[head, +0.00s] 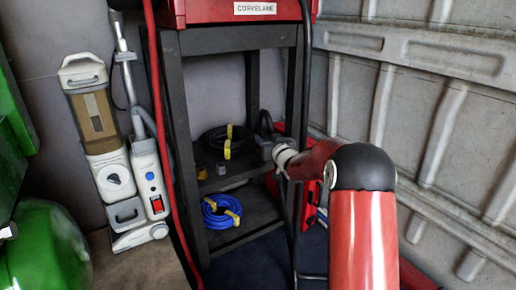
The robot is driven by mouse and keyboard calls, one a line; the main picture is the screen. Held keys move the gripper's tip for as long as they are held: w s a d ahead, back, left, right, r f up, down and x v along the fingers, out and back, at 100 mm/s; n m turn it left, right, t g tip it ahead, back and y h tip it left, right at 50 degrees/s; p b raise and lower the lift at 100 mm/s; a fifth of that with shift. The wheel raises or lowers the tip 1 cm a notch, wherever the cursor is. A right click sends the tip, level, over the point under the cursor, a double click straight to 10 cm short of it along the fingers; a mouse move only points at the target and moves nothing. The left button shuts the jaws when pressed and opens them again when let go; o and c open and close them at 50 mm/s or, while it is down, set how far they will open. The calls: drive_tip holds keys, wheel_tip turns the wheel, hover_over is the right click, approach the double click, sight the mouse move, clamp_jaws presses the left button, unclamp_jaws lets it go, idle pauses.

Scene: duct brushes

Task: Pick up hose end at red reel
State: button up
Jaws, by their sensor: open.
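The red reel housing (225,12) sits on top of a dark stand, labelled CORVELANE, and is cut off by the top edge. A red hose (158,120) hangs down the stand's left side and leaves at the bottom edge. A black hose (305,60) hangs down the right side. I cannot make out a hose end for certain. My gripper (264,138) is open at the stand's right side, in front of the shelf opening, seen small and partly hidden by my wrist. I see nothing held in it.
The dark stand (172,110) has shelves with a black coil (214,138) and a blue coil (213,219), both with yellow ties. An upright vacuum (108,150) and green tank (45,250) stand left. A ribbed wall (420,100) closes the right side.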

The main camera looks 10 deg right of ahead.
sight(260, 134)
drive_tip(key=x, duration=0.5)
drive_tip(key=shift+w+a+f, duration=0.1)
drive_tip(key=shift+a+f, duration=0.05)
drive_tip(key=shift+a, duration=0.2)
clamp_jaws()
